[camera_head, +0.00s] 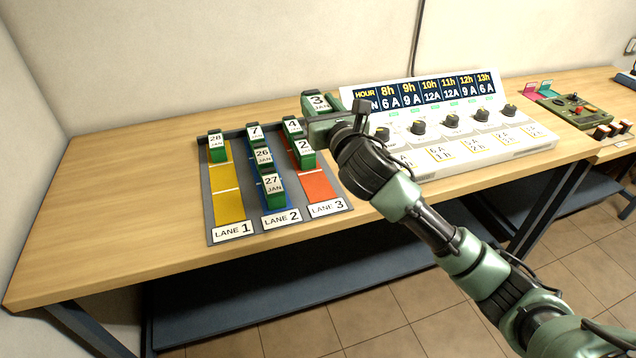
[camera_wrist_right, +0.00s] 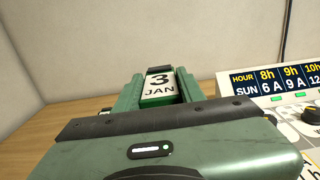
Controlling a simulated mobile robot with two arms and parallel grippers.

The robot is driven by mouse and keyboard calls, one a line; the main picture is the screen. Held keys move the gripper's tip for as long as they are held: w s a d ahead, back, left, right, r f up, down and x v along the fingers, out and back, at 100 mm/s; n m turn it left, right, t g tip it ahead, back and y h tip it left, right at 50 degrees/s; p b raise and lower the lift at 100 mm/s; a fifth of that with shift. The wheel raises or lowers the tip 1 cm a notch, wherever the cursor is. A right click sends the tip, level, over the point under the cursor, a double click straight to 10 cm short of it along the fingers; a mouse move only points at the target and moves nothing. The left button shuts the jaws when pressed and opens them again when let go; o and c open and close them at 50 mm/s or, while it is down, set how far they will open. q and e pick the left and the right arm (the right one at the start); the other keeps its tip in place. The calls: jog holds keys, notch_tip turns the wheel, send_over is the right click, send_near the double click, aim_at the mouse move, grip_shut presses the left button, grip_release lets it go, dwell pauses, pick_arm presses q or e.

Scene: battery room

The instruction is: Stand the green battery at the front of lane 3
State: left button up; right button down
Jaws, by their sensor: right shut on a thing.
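My right gripper (camera_head: 318,110) is shut on a green battery (camera_head: 319,101) labelled 3 and held above the table, behind and right of lane 3; the battery also shows in the right wrist view (camera_wrist_right: 159,88) as "3 JAN". The lane board (camera_head: 245,183) has three lanes. The red lane 3 (camera_head: 319,187) holds green batteries labelled 4 (camera_head: 293,126) and 2 (camera_head: 304,146) at its back; its front part is bare. Blue lane 2 (camera_head: 285,207) holds batteries 7, 26 and 27. Yellow lane 1 (camera_head: 228,205) holds battery 28. My left gripper is out of view.
A white sloped panel (camera_head: 475,142) with an hour display and several knobs stands right of the board, behind my right arm. A green control box (camera_head: 577,111) is farther right. The table (camera_head: 120,200) left of the board is clear.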

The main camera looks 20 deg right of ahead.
jog(key=shift+f+b, duration=1.45)
jog(key=shift+f, duration=7.9)
jog(key=c, duration=0.9)
grip_release()
jog(key=shift+s+f, duration=0.1)
jog(key=shift+f, duration=0.1)
jog(key=shift+o, duration=0.2)
jog(key=shift+r, duration=0.15)
jog(key=s, duration=1.2)
jog(key=shift+d, duration=0.15)
